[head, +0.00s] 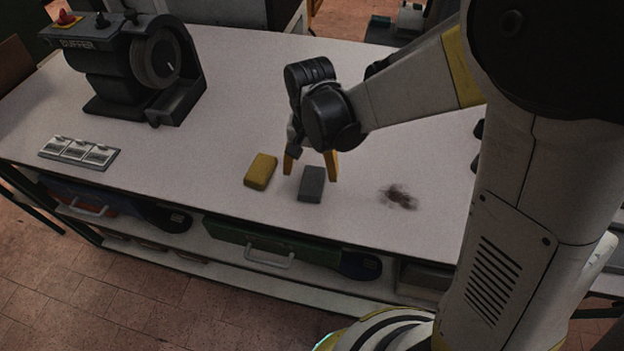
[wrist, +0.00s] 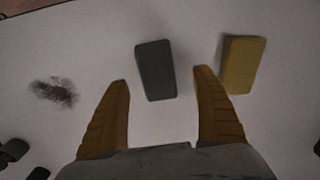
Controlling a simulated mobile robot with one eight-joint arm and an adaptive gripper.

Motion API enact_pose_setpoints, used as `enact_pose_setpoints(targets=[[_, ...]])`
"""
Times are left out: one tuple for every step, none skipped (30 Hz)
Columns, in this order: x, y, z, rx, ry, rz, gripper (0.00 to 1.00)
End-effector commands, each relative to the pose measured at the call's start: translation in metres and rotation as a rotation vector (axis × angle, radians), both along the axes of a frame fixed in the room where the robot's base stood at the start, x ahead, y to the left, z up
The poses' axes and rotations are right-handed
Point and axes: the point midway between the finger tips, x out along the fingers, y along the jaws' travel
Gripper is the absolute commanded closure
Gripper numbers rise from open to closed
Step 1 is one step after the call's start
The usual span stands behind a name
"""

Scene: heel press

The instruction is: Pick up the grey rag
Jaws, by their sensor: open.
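The grey rag (head: 312,185) is a small dark grey block-like pad on the white bench top, near its front edge. My gripper (head: 311,168) is above and just behind it in the head view, fingers pointing down. In the wrist view the rag (wrist: 155,70) lies just beyond the fingertips, roughly centred between the two yellow fingers. My gripper (wrist: 162,75) is open and empty there. The fingers do not appear to touch the rag.
A yellow pad (head: 261,171) lies close to the left of the rag, near one finger. A dark stain (head: 398,196) marks the bench (head: 225,120) to the right. A black buffer machine (head: 140,65) and a panel of switches (head: 79,152) stand to the left.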

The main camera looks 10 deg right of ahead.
Motion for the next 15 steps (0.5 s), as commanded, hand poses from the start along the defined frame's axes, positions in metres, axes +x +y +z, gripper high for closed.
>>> enact_pose_setpoints(targets=[[-0.001,-0.002,-0.012,0.0,0.0,-0.001,0.22],[-0.001,-0.003,-0.017,0.0,0.0,0.0,0.22],[-0.002,-0.005,-0.024,0.0,0.0,0.0,0.22],[-0.002,-0.004,-0.028,0.0,0.0,0.001,0.22],[-0.002,-0.004,-0.032,0.0,0.0,0.001,0.22],[-0.002,-0.004,-0.036,0.0,0.0,0.001,0.22],[-0.002,-0.004,-0.038,0.0,0.0,0.001,0.22],[-0.002,-0.004,-0.039,0.0,0.0,0.001,0.22],[-0.002,-0.004,-0.041,0.0,0.0,0.001,0.22],[-0.002,-0.004,-0.041,0.0,0.0,0.001,0.22],[-0.002,-0.004,-0.041,0.0,0.0,0.001,0.22],[-0.002,-0.004,-0.04,0.0,0.0,0.001,0.22],[-0.002,-0.004,-0.04,0.0,0.0,0.001,0.22],[-0.002,-0.004,-0.04,0.0,0.0,0.001,0.22],[-0.002,-0.004,-0.04,0.0,0.0,0.001,0.22]])
